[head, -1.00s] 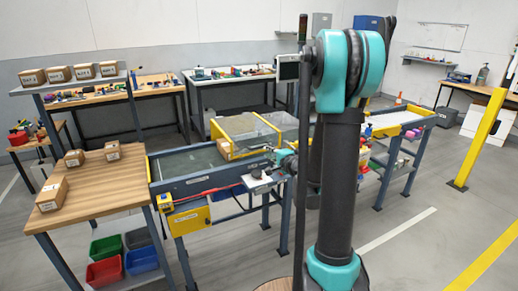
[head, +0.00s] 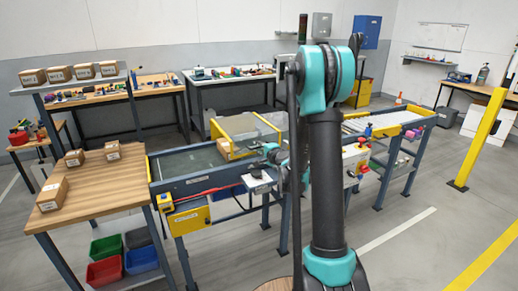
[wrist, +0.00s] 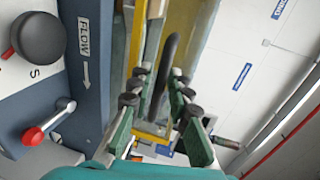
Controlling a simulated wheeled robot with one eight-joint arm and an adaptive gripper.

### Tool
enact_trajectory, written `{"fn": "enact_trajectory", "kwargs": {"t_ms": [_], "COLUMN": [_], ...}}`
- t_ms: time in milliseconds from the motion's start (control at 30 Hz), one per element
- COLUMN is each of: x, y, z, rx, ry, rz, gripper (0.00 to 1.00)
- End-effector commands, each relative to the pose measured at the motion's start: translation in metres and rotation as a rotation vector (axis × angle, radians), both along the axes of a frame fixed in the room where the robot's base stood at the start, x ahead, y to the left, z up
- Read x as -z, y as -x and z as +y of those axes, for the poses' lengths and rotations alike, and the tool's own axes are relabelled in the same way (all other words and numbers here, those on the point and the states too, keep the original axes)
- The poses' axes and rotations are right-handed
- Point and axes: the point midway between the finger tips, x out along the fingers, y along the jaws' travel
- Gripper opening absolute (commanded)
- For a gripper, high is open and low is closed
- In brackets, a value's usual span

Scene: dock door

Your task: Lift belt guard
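The belt guard (head: 238,122), a yellow-framed cover with a see-through or pale top, sits over the middle of the conveyor. It looks down in place. In the wrist view its yellow frame (wrist: 137,40) and a dark, bar-like handle (wrist: 168,60) show. My gripper (head: 272,152) is at the guard's near side in the head view, partly hidden by my arm. In the wrist view my gripper (wrist: 160,80) is open, with green fingers on either side of the handle. Whether a finger touches the handle cannot be told.
A panel with a black knob (wrist: 38,38) and a red-tipped lever (wrist: 32,136) lies close left of my gripper. A wooden table (head: 105,182) with boxes stands left of the conveyor (head: 185,165). A yellow post (head: 480,140) stands right; the floor between is mostly clear.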

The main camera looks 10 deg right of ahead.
Motion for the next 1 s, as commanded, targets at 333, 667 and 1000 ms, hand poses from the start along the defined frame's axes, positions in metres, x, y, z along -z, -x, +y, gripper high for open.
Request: {"fn": "enact_trajectory", "kwargs": {"t_ms": [333, 667, 1000], "x": [0.000, -0.002, -0.028], "y": [0.000, 0.001, 0.003], "z": [0.000, 0.000, -0.001], "rx": [0.000, 0.000, 0.000], "ry": [0.000, 0.002, 0.024], "rz": [0.000, 0.004, 0.071], "gripper": [0.00, 0.00, 0.00]}}
